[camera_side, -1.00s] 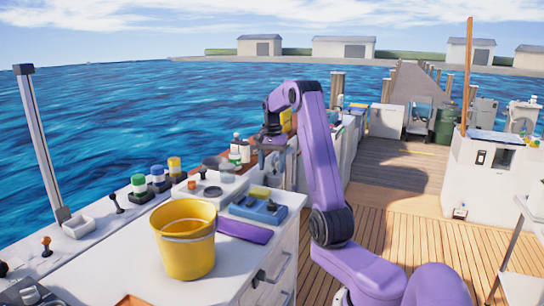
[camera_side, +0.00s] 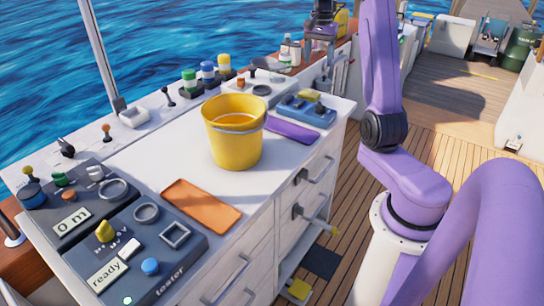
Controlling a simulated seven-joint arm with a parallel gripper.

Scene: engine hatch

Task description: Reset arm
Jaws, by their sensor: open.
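My purple arm rises at the right of the side view from its mount on the deck, and its upper part runs out of the top of the frame. My gripper (camera_side: 320,48) is dark and small at the top, over the far end of the white counter (camera_side: 170,160). It is open, and I see nothing held in it. It is well apart from the yellow bucket (camera_side: 236,140), which stands upright on the counter. Its fingers are too small to make out in detail.
An orange pad (camera_side: 201,204), a purple pad (camera_side: 291,130) and a blue block (camera_side: 305,110) lie on the counter. A dark tester panel (camera_side: 150,245) is at the near left. Bottles (camera_side: 290,50) stand near my gripper. The wooden deck (camera_side: 460,150) is mostly clear.

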